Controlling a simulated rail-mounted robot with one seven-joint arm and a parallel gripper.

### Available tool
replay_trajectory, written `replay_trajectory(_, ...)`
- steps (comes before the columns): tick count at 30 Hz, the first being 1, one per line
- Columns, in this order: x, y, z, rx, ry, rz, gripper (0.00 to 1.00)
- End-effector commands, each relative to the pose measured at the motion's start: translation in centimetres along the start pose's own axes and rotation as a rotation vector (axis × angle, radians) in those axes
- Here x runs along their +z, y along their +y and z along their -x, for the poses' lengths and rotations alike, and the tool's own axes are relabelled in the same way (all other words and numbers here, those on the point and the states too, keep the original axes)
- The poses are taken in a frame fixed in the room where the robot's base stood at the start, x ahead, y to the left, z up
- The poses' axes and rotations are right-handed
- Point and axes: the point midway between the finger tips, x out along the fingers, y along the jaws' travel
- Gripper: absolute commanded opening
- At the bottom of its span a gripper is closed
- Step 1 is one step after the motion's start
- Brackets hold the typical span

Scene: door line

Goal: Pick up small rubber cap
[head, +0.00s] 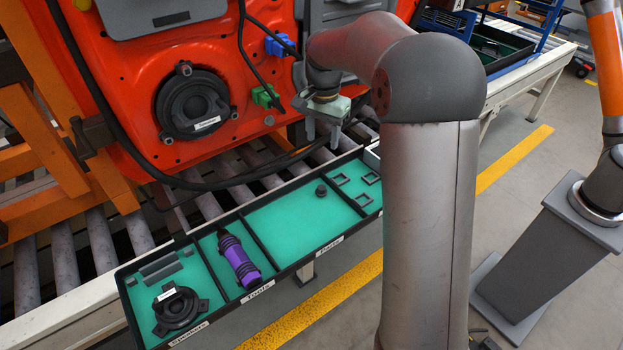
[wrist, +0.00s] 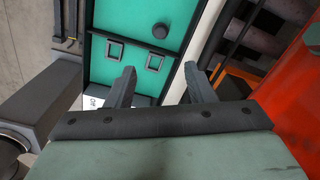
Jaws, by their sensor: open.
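The small rubber cap (head: 321,190) is a dark round piece standing on the green floor of the tray's parts compartment in the head view. In the wrist view the cap (wrist: 160,31) lies near the top, beyond the fingertips. My gripper (head: 323,128) is above the right part of the tray, above and apart from the cap. In the wrist view my gripper (wrist: 160,78) has its two fingers spread with nothing between them.
The long tray (head: 222,310) also holds a purple tool (head: 239,262), a black speaker (head: 177,307) and small square frames (head: 341,179). An orange door panel (head: 130,85) with hanging cables stands behind the tray. Metal rollers (head: 88,240) run behind it.

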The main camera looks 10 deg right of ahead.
Motion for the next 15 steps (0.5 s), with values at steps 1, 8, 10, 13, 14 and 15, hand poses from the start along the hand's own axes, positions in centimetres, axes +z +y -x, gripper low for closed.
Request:
replay_trajectory(1,0.0,0.0,-0.6,0.002,-0.005,-0.006,0.48)
replay_trajectory(8,0.1,0.0,-5.5,0.002,-0.007,-0.006,0.48)
replay_trajectory(10,0.1,0.0,-7.0,0.002,-0.007,-0.005,0.48)
replay_trajectory(13,0.0,0.0,-9.1,0.002,-0.006,-0.005,0.48)
replay_trajectory(14,0.0,0.0,-9.6,0.002,-0.005,-0.005,0.48)
replay_trajectory(15,0.0,0.0,-10.3,0.002,-0.005,-0.005,0.48)
